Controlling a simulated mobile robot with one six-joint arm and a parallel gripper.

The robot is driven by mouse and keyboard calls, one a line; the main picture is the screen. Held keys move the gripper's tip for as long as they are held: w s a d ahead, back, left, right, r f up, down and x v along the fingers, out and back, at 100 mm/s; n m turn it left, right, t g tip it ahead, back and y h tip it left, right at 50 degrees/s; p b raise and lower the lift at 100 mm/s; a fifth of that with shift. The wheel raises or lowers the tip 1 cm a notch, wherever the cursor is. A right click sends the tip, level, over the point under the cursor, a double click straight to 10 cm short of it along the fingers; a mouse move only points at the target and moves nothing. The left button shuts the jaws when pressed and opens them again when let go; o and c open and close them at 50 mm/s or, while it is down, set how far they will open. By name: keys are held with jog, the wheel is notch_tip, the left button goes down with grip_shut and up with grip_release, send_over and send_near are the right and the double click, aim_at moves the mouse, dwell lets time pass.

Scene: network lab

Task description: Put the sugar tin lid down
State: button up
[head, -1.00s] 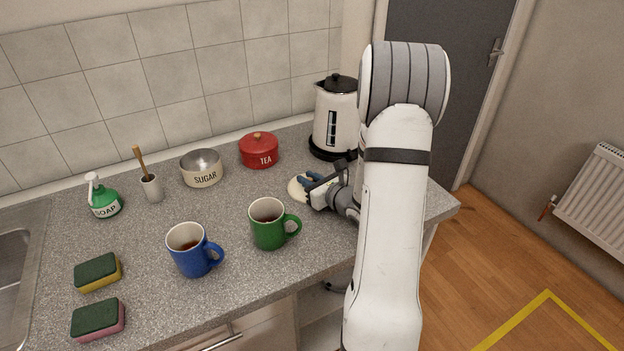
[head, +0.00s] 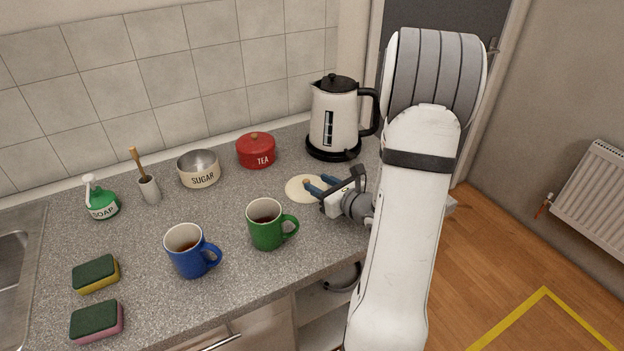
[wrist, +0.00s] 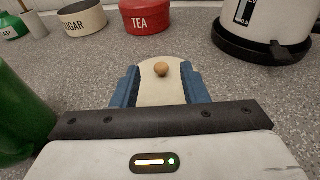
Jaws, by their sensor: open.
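The sugar tin lid (head: 297,194) is a cream disc with a small wooden knob, lying flat on the counter right of the green mug. In the wrist view the lid (wrist: 152,91) shows between my two blue fingers, its knob (wrist: 160,69) near the fingertips. My gripper (head: 318,184) is open, low over the lid, with a finger on either side of the knob and clear of it. The sugar tin (head: 199,175), cream and marked SUGAR, stands open towards the back wall; it also shows in the wrist view (wrist: 82,21).
A red TEA tin (head: 257,153) and a kettle (head: 335,122) on a black base stand behind the lid. A green mug (head: 266,229) and a blue mug (head: 187,256) stand to the left. Soap, a brush pot and two sponges are farther left.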

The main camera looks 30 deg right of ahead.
jog(key=v, duration=0.6)
dwell(0.3)
